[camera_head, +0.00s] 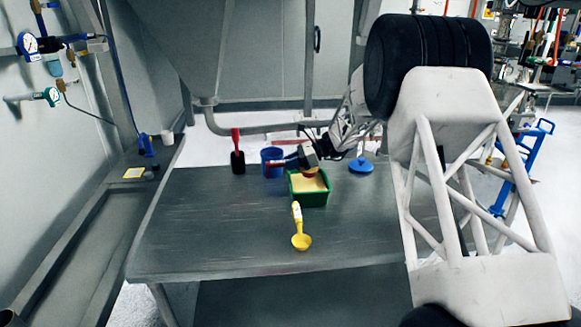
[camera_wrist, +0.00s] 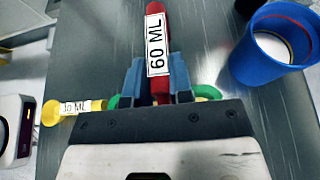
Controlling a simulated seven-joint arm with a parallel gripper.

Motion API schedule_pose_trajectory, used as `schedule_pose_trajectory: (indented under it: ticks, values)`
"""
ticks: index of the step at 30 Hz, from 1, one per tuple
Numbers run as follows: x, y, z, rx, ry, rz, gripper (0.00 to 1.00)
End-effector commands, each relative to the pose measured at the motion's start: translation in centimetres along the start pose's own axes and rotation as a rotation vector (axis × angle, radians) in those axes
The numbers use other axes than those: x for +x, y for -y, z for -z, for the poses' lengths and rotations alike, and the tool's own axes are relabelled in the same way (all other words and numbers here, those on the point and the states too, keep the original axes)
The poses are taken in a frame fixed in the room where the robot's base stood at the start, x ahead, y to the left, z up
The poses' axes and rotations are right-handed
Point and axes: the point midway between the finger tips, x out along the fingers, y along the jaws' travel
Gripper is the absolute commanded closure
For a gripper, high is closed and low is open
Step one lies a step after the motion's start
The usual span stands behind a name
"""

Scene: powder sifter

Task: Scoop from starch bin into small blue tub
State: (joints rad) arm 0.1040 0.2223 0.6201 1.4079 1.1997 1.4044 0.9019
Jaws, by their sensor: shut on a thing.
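My gripper (camera_head: 302,160) is shut on the handle of a red scoop marked 60 ML. In the wrist view the fingers (camera_wrist: 155,88) stand on both sides of the red handle (camera_wrist: 157,40). The scoop's bowl is hidden there behind the gripper. The green bin (camera_head: 309,200) of pale yellow powder, which looks like the starch bin, is just below my gripper. Whether the scoop touches the powder I cannot tell. The small blue tub (camera_head: 271,155) stands behind and left of the bin. In the wrist view the tub (camera_wrist: 262,68) is upright, with something white inside.
A yellow scoop (camera_head: 300,236) lies in front of the bin; its handle (camera_wrist: 72,110), marked 10 ML, shows at left in the wrist view. A red-handled black tool (camera_head: 237,158) is left of the tub. A blue object (camera_head: 361,166) is at right. The table's left (camera_head: 200,220) is clear.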

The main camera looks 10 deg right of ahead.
Motion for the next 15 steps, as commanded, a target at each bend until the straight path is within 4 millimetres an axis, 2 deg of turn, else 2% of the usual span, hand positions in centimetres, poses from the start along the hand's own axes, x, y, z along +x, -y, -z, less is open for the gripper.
schedule_pose_trajectory:
  ticks: [15]
  values:
    - [-1.0,0.0,-2.4,-0.001,0.0,0.0,1.0]
